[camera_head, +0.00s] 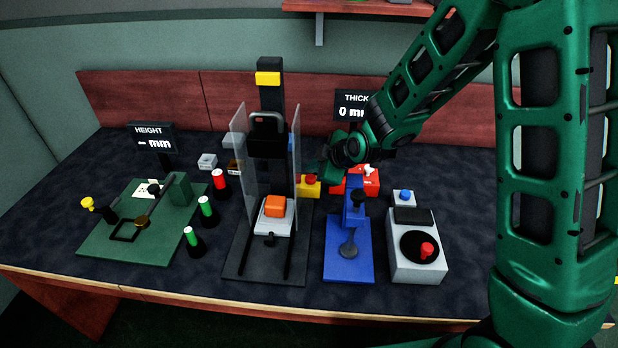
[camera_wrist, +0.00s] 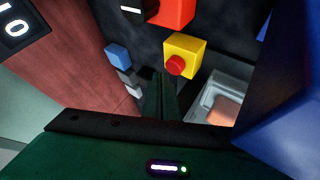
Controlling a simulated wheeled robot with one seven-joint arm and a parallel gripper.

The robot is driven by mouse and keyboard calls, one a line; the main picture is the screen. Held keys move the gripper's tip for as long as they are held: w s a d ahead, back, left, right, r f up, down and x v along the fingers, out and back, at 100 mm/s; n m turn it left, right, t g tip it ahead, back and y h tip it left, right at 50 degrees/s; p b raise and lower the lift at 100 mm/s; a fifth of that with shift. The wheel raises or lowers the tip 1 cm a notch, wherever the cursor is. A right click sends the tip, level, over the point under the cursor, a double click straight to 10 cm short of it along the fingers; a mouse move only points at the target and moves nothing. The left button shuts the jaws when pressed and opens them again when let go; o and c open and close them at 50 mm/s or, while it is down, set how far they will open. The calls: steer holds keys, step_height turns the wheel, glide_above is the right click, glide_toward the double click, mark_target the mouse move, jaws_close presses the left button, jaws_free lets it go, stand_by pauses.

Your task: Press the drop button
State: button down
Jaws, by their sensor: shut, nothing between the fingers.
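A yellow box (camera_head: 308,189) with a red push button (camera_head: 311,179) on top stands right of the drop rig (camera_head: 271,140). In the wrist view the yellow box (camera_wrist: 187,45) and its red button (camera_wrist: 176,65) show just beyond my fingertips. My gripper (camera_head: 322,172) is shut and empty, beside and slightly above the button. An orange block (camera_head: 275,206) sits on the rig's grey platform.
Clear panels (camera_head: 250,160) flank the rig. A blue fixture (camera_head: 348,248) stands right of it, near my gripper, with a red box (camera_head: 369,185) behind. A grey unit (camera_head: 417,258) stands farther right.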

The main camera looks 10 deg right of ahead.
mark_target(314, 179)
steer(key=shift+f, duration=0.1)
stand_by(0.6)
steer(key=shift+s+f, duration=0.1)
steer(key=shift+f, duration=0.2)
steer(key=shift+f, duration=0.55)
stand_by(1.0)
steer(key=shift+r, duration=1)
steer(key=shift+r, duration=2.5)
